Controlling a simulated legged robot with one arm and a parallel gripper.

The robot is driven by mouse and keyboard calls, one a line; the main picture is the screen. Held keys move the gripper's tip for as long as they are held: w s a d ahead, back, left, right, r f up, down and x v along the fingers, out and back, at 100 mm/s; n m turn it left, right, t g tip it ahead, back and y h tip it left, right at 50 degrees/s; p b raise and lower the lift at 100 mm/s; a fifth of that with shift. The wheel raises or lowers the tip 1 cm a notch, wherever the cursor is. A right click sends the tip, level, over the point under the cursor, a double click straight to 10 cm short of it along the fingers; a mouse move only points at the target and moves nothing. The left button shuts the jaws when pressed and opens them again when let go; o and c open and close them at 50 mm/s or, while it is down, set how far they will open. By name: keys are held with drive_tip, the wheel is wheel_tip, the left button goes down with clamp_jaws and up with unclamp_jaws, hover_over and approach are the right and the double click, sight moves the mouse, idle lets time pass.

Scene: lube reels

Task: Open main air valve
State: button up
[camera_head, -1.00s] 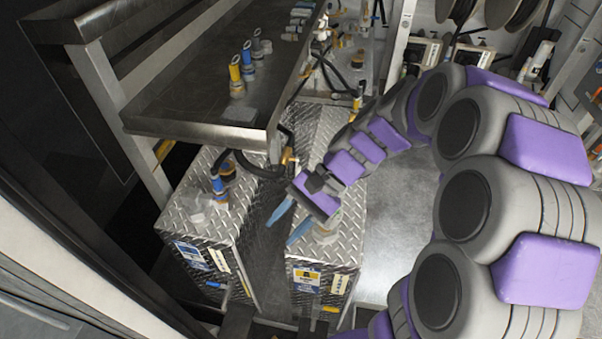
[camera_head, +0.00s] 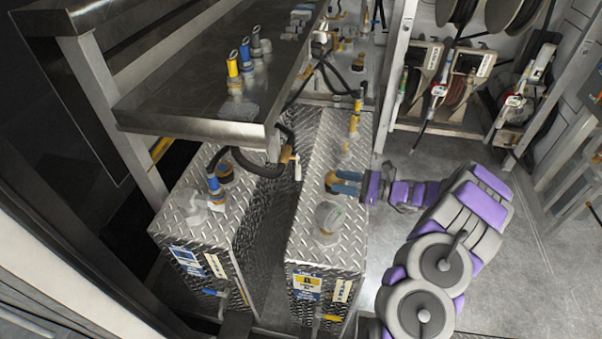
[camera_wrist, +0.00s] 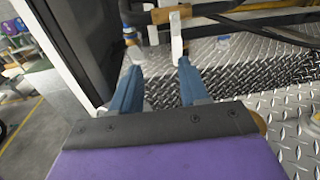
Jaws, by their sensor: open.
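A brass fitting with a pale lever, which looks like a valve, (camera_head: 292,160) hangs at the corner of the steel shelf, above the gap between two diamond-plate tanks. In the wrist view a similar pale lever (camera_wrist: 176,42) hangs from a dark hose line, just beyond the fingertips. My gripper (camera_head: 332,183) is over the right tank, right of the valve and apart from it, with its blue fingers pointing left. In the wrist view my gripper (camera_wrist: 160,68) is open and empty. No label shows which valve is the main air one.
The right tank (camera_head: 305,235) has a capped filler (camera_head: 328,217) on top. The left tank (camera_head: 180,225) carries a blue-yellow fitting (camera_head: 215,187). The steel shelf (camera_head: 190,95) overhangs the tanks. Hose reels stand at the back right, with open floor (camera_head: 470,155) before them.

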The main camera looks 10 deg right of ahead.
sight(298, 170)
drive_tip(key=shift+m+t+h, duration=0.3)
drive_tip(key=shift+m+t, duration=0.4)
drive_tip(key=shift+m, duration=0.1)
drive_tip(key=f+x, duration=0.1)
drive_tip(key=x, duration=0.4)
drive_tip(key=w+f+b+x, duration=0.1)
drive_tip(key=x, duration=0.4)
drive_tip(key=d+b+x, duration=0.1)
drive_tip(key=x, duration=0.4)
drive_tip(key=shift+w+f, duration=0.4)
drive_tip(key=shift+a, duration=0.1)
clamp_jaws()
